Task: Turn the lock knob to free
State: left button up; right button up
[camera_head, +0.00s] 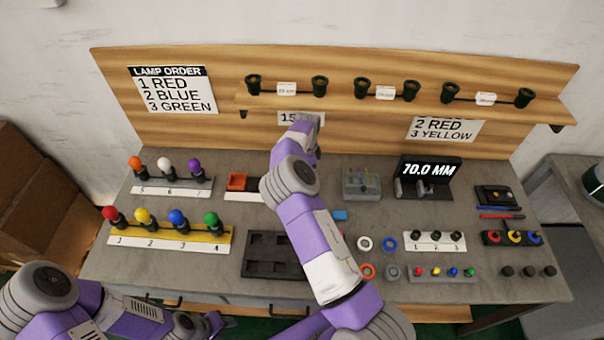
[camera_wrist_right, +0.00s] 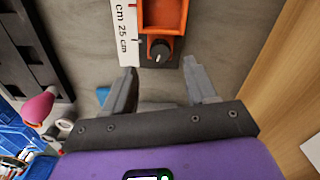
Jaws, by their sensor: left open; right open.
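The lock knob (camera_wrist_right: 160,51) is a small round black knob with a white mark. It sits on a dark plate at the end of an orange tray (camera_wrist_right: 165,14), beside a white centimetre scale (camera_wrist_right: 125,35). My right gripper (camera_wrist_right: 160,77) is open and empty. In its wrist view the knob shows just beyond and between its two fingertips, with no visible contact. In the head view the orange tray (camera_head: 237,181) shows left of my right arm, which hides the knob. My left gripper (camera_head: 212,325) is low at the front edge, open, partly cut off by the frame.
A yellow lamp rack (camera_head: 228,235) and a dark compartment tray (camera_head: 254,268) stand in front of the orange tray. A grey box (camera_head: 361,184) and a 70.0 MM display (camera_head: 430,170) stand right of my right arm. The wooden backboard (camera_head: 220,130) rises behind.

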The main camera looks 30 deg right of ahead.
notch_tip(320, 180, down, 6)
jog(key=shift+r, duration=0.2)
jog(key=c, duration=1.1)
jog(key=shift+o, duration=0.2)
jog(key=shift+n+b, duration=0.45)
jog(key=shift+n, duration=0.35)
jog(key=shift+w, duration=0.1)
jog(key=o, duration=1.1)
jog(key=shift+r, duration=0.1)
jog(key=shift+c, duration=0.2)
